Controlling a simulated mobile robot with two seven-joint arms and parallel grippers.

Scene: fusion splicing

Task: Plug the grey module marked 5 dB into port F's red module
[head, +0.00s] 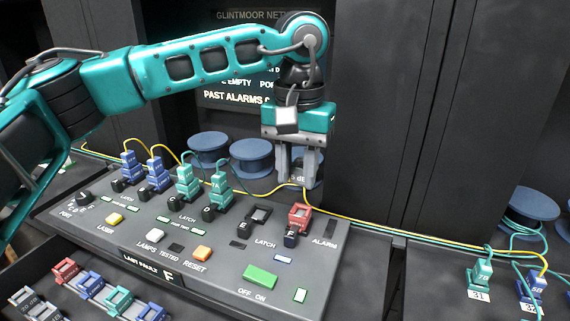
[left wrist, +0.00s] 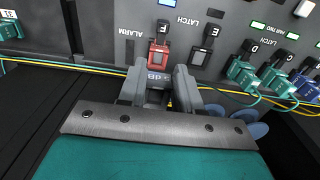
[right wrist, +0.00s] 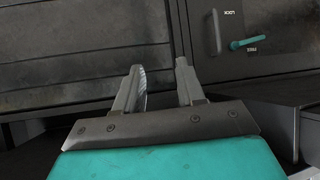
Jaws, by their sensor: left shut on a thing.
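My left gripper (head: 299,172) is above the back right of the console, shut on the grey module marked dB (left wrist: 157,80). Most of the module is hidden between the fingers, and I cannot read its number. Port F's red module (head: 300,217) stands in the console; it also shows in the left wrist view (left wrist: 159,53). The grey module is right at the red one, in line with it in the left wrist view. I cannot tell whether it is seated. My right gripper (right wrist: 160,88) is open and empty in front of dark panels.
The console (head: 215,262) holds blue and teal modules with cables (head: 185,183) left of port F. Port E (head: 259,215) beside it has no module. Yellow and green cables (head: 400,235) run behind port F. Spare modules (head: 66,270) lie at the front left.

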